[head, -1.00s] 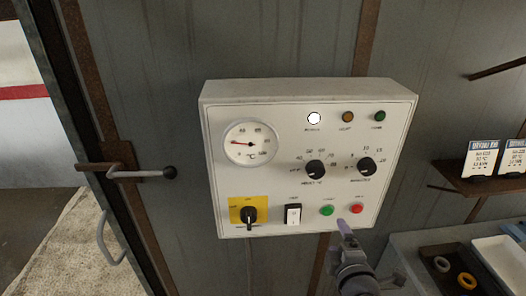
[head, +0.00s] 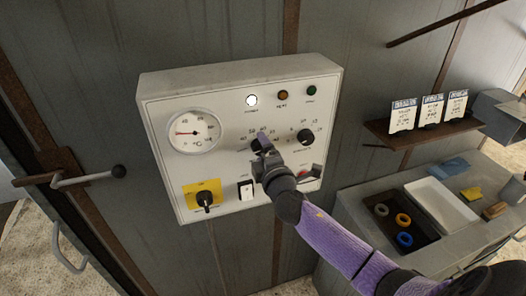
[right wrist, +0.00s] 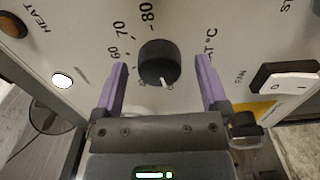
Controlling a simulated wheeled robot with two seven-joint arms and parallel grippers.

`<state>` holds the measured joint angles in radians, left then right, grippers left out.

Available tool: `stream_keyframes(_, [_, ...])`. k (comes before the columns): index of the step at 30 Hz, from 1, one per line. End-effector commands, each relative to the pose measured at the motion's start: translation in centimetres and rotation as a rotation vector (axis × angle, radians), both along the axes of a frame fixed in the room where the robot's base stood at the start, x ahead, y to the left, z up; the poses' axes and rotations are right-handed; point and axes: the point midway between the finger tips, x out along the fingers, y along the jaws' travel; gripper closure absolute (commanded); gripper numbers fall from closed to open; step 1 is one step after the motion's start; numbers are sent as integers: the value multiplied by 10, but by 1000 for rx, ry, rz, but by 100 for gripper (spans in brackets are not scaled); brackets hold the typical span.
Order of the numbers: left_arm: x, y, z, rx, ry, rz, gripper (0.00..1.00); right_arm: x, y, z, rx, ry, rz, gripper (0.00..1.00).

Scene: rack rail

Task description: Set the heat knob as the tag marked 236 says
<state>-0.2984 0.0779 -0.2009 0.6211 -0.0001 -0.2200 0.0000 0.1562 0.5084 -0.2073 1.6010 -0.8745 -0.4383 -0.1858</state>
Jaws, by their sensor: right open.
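The heat knob (right wrist: 158,62) is a black round knob with a white pointer mark, which points down in the right wrist view; the figures 60, 70 and 80 show beside it. My right gripper (head: 262,147) is at the panel and mostly hides that knob in the head view. In the right wrist view its two purple fingers (right wrist: 160,70) are open, one on each side of the knob, with gaps visible. Three white tags, left (head: 404,115), middle (head: 431,110) and right (head: 455,105), stand on a shelf; their print is too small to read. My left gripper is not in view.
The white control panel (head: 165,110) carries a dial gauge (head: 193,132), a second black knob (head: 305,136), a yellow-backed switch (head: 204,198) and a rocker switch (head: 246,190). A rusty shelf (head: 420,133) and a bench with a dark tray (head: 385,232) are to the right.

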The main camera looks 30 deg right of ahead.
Motion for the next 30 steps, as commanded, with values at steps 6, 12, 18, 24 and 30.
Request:
stream_keyframes(6, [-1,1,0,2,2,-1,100,0,0,0,0,0,0,46])
stream_keyframes(12, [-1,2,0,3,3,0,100,0,0,0,0,1,0,88])
stream_keyframes(18, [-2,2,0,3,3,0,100,-1,0,0,7,-1,-1,100])
stream_keyframes(24, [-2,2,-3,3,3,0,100,-1,0,-1,64,-14,-1,100])
stream_keyframes(30, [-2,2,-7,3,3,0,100,-1,0,-2,202,-47,-1,100])
